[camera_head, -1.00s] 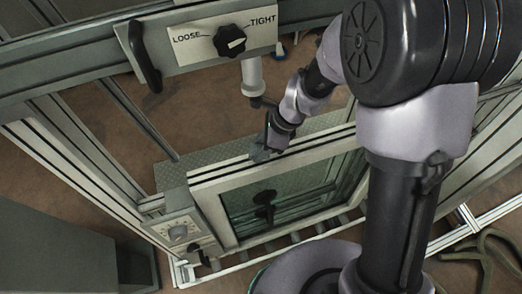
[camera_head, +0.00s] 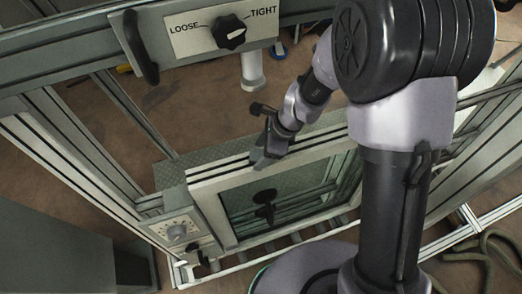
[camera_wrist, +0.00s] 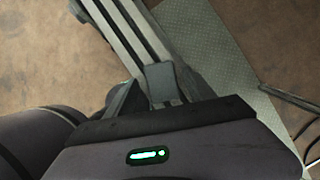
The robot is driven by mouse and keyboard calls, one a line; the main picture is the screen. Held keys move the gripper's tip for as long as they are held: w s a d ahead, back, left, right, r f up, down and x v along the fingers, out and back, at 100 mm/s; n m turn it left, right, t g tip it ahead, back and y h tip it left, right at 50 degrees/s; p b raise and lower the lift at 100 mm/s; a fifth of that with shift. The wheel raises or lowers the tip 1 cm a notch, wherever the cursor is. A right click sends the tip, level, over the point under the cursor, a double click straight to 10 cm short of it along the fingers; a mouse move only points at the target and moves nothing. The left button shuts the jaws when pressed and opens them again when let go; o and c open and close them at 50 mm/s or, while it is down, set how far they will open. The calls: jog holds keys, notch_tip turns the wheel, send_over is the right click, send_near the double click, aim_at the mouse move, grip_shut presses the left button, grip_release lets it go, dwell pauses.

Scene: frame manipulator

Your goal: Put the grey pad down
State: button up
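The grey pad (camera_wrist: 160,82) is a small grey block between the fingers of my gripper (camera_wrist: 160,95) in the wrist view. The fingers appear closed on its two sides. In the head view my gripper (camera_head: 268,150) points down at the upper rail of the glazed window frame (camera_head: 215,176), and the grey pad (camera_head: 262,163) shows at its tip. The pad overlaps the rail in the picture; I cannot tell whether it touches it. The pad's underside is hidden.
A grey tread plate (camera_head: 200,165) lies behind the rail. A dial box (camera_head: 178,230) stands at the frame's left corner. A LOOSE/TIGHT knob panel (camera_head: 190,38) is above, with a white cylinder (camera_head: 252,72) below it. A hose (camera_head: 485,255) lies at the lower right.

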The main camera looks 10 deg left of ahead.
jog(key=v, duration=0.1)
jog(key=p+v, duration=0.1)
jog(key=v, duration=0.1)
jog(key=p+v, duration=0.1)
jog(key=v, duration=0.1)
jog(key=shift+a+r, duration=0.2)
jog(key=shift+a, duration=0.1)
jog(key=w+d+r, duration=0.1)
jog(key=w+d, duration=0.1)
jog(key=d, duration=1)
jog(key=s+d+r+n+t+h, duration=0.1)
jog(key=s+r+n+t, duration=0.15)
jog(key=r, duration=0.45)
jog(key=s+d+r+n+t, duration=0.1)
jog(key=s+r+n, duration=0.15)
jog(key=r, duration=0.45)
jog(key=s+d+r+n+t+h, duration=0.1)
jog(key=s+d+r+n+t, duration=0.2)
jog(key=s+r+n, duration=0.3)
jog(key=s+r, duration=0.2)
jog(key=s, duration=0.1)
jog(key=shift+s+d+n+h, duration=0.2)
jog(key=shift+s+n+h, duration=0.1)
jog(key=shift+s+n, duration=0.1)
notch_tip(320, 180, down, 22)
jog(key=b, duration=2.2)
jog(key=shift+f, duration=0.15)
